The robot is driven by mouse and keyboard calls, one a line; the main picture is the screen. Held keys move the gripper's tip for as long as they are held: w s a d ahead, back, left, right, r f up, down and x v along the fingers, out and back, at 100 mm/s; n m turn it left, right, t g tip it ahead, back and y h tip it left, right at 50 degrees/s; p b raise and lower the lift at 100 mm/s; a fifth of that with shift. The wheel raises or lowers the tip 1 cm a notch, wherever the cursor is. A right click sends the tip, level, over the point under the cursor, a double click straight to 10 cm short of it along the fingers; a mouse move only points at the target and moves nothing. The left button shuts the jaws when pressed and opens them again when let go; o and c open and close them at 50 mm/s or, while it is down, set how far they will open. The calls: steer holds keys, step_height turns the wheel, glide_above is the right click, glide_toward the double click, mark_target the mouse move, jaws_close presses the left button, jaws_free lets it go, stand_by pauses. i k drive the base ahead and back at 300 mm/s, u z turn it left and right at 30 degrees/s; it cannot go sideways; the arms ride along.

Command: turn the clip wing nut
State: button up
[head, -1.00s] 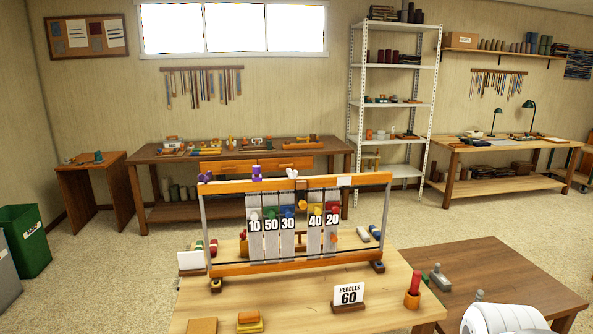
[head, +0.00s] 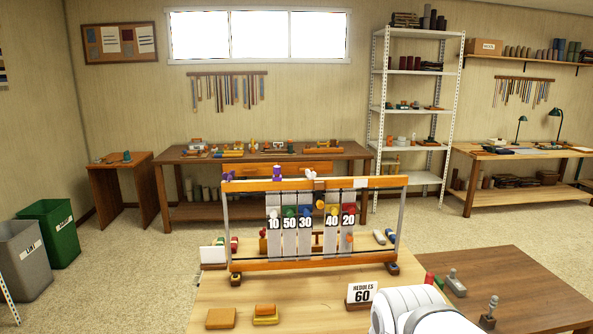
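A wooden loom frame (head: 238,266) stands on the light table in the middle of the head view. On its top bar are a purple piece (head: 277,172), a smaller purple piece (head: 228,176) at the left end, and a pale wing-shaped piece (head: 311,174) right of centre. I cannot tell for sure which of these is the clip wing nut. Numbered grey strips hang below the bar, marked 10, 50, 30, 40 and 20, with coloured knobs. My gripper is not in view; only a white part of my arm shows at the bottom right.
Orange blocks (head: 221,318) lie at the front left. A darker table (head: 520,290) is to the right. Grey (head: 25,255) and green (head: 52,228) bins stand at the left; the carpet between is clear.

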mark_target(310, 175)
steer(key=z, duration=0.05)
steer(key=i, duration=1.65)
steer(key=u, duration=0.05)
